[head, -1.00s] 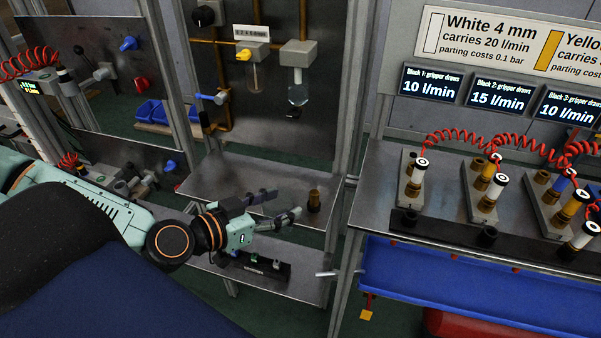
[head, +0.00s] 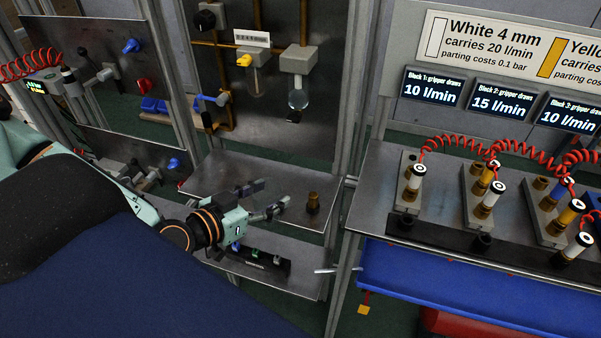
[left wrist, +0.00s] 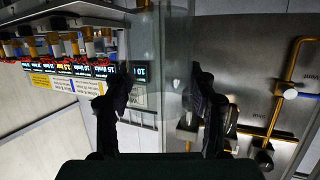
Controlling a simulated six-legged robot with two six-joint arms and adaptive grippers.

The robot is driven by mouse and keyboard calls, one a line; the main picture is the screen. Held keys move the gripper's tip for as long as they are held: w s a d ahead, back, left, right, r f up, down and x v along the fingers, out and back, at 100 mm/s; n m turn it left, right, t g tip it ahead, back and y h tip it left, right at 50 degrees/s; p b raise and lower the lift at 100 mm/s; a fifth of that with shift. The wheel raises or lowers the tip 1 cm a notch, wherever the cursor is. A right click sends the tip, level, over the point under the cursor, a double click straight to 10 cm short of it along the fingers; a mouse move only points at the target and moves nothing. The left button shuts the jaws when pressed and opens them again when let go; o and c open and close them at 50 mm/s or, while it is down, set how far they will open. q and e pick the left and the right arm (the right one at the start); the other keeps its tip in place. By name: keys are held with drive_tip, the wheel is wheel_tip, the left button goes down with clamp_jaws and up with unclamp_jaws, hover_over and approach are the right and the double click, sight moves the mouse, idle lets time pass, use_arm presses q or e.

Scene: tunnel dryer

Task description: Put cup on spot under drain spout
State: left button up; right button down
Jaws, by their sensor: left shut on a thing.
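My left gripper (head: 264,196) is above the metal shelf (head: 215,187), its fingers pointing right. In the left wrist view the gripper (left wrist: 162,95) is shut on a clear, see-through cup (left wrist: 160,45), one dark finger on each side. The cup can hardly be made out in the head view. A clear bowl (head: 298,98) hangs under a grey block on the back panel, with a small dark outlet below it that may be the drain spout. It is above and right of the gripper. I cannot make out the marked spot. My right gripper is not in view.
A brass fitting (head: 312,203) stands on the shelf just right of the left fingertips. A lower shelf (head: 300,283) with small parts is below. A blue tray (head: 420,282) and a bench with valve blocks (head: 410,190) are at right. A frame post (head: 350,240) stands between.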

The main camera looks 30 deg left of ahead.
use_arm(q)
drive_tip(key=shift+w, duration=0.25)
drive_tip(key=w+a+b, duration=0.1)
drive_tip(key=w+b, duration=0.2)
drive_tip(key=w, duration=0.3)
drive_tip(key=w+a+b, duration=0.2)
drive_tip(key=w+b, duration=0.1)
drive_tip(key=w, duration=0.3)
drive_tip(key=w+a+b, duration=0.1)
drive_tip(key=w+b, duration=0.2)
drive_tip(key=w, duration=0.3)
drive_tip(key=shift+w+a+b, duration=0.25)
drive_tip(key=shift+a+b, duration=0.1)
wheel_tip(320, 180, down, 3)
drive_tip(key=shift+w+r+b, duration=0.1)
drive_tip(key=shift+w+b, duration=0.05)
drive_tip(key=shift+b, duration=0.15)
drive_tip(key=f, duration=0.2)
drive_tip(key=f+b, duration=0.1)
drive_tip(key=shift+s+f, duration=0.25)
drive_tip(key=shift+w+f, duration=0.2)
drive_tip(key=shift+f, duration=0.1)
drive_tip(key=shift+w+f, duration=0.1)
drive_tip(key=shift+w, duration=0.2)
drive_tip(key=shift+s, duration=0.1)
